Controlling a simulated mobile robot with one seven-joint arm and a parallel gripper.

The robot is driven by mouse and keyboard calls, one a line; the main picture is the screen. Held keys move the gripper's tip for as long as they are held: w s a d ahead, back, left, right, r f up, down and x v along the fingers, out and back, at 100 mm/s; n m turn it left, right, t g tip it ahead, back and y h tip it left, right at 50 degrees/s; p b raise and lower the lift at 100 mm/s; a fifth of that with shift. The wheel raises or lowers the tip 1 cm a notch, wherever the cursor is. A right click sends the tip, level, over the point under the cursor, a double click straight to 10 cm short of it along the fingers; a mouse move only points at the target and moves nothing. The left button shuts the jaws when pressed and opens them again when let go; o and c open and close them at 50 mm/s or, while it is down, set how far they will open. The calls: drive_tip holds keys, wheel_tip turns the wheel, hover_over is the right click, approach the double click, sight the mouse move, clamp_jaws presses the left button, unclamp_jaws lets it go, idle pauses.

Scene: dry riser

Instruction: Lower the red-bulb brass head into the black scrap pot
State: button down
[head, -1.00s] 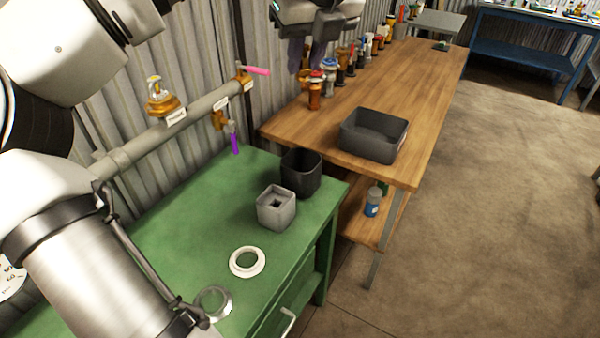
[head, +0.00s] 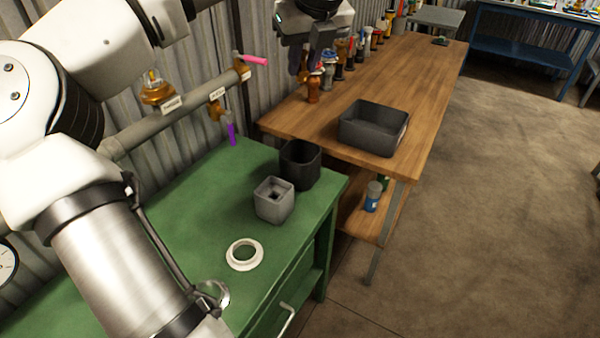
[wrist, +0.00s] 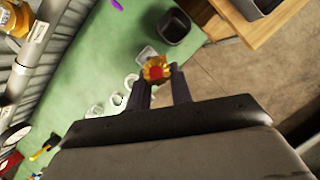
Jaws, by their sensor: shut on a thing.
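The brass head (wrist: 156,69) with a red bulb at its centre is in my gripper (wrist: 160,92), between the two dark fingers in the wrist view. My gripper (head: 305,62) also shows at the top of the head view, in the air; the brass head is not clear there. The black scrap pot (head: 300,176) stands open on the green bench (head: 200,215), near its far right corner. In the wrist view the pot (wrist: 172,34) is beyond the brass head, above and a little right of it. The brass head is not in the pot.
A grey square pot (head: 273,205) stands just in front of the black pot, and a white ring (head: 244,255) lies nearer. A dark grey bin (head: 374,132) and a row of brass fittings stand on the wooden bench (head: 430,85). A valve pipe (head: 185,105) runs along the wall.

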drive_tip(key=b, duration=1.1)
hover_over(300, 165)
drive_tip(key=w, duration=0.4)
wheel_tip(300, 165, down, 20)
drive_tip(key=shift+d+f, duration=0.25)
drive_tip(key=shift+d, duration=0.2)
drive_tip(key=shift+w+a, duration=0.2)
drive_tip(key=shift+w, duration=0.1)
drive_tip(key=shift+f+b, duration=3.55)
drive_tip(key=shift+f, duration=1.05)
drive_tip(key=shift+f+b, duration=1)
drive_tip(key=shift+f, duration=0.3)
drive_tip(key=c, duration=1.3)
unclamp_jaws()
drive_tip(key=shift+o, duration=0.2)
